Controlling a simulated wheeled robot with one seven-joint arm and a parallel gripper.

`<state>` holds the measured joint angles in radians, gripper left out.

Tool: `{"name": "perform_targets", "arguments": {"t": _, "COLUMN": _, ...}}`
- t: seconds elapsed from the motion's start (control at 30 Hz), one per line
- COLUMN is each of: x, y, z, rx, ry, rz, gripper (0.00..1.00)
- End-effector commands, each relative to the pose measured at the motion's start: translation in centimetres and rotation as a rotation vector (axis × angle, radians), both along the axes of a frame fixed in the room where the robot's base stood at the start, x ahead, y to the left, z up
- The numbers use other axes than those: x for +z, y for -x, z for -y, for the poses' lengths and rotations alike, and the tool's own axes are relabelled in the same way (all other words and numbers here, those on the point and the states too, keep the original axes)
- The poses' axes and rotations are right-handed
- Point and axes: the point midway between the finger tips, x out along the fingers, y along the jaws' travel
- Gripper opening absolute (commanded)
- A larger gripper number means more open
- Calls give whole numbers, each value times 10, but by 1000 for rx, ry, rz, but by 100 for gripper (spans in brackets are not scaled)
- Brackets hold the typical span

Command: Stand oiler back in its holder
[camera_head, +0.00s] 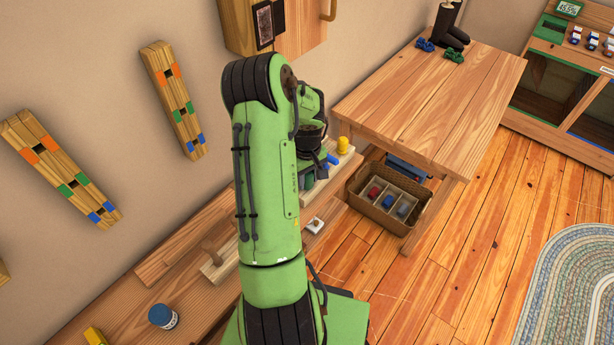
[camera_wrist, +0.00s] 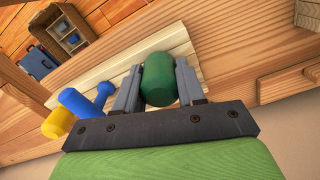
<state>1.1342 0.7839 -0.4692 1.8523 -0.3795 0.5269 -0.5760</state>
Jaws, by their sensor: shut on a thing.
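My gripper (camera_wrist: 158,84) is shut on a dark green rounded cylinder (camera_wrist: 158,76), which seems to be the oiler. Its far end is hidden in the wrist view. Behind it is a pale wooden board (camera_wrist: 125,52), apparently the holder, with a blue piece (camera_wrist: 82,103) and a yellow piece (camera_wrist: 58,123) at its left. I cannot tell whether the oiler touches the board. In the head view the board (camera_head: 319,191) lies on the bench beyond my arm, with the yellow piece (camera_head: 343,145) at its far end; my arm mostly hides the gripper.
A wooden table (camera_head: 430,95) stands at the right, with a divided basket (camera_head: 388,198) below it. A cabinet (camera_head: 275,25) hangs above.

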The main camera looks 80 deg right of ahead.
Motion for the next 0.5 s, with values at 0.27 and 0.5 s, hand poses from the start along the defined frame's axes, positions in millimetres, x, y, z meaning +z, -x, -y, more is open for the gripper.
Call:
{"name": "perform_targets", "arguments": {"t": 0.27, "x": 1, "y": 0, "z": 0, "rx": 0, "ry": 1, "rz": 1, "gripper": 62}}
{"name": "perform_targets", "arguments": {"t": 0.5, "x": 1, "y": 0, "z": 0, "rx": 0, "ry": 0, "rz": 0, "gripper": 69}}
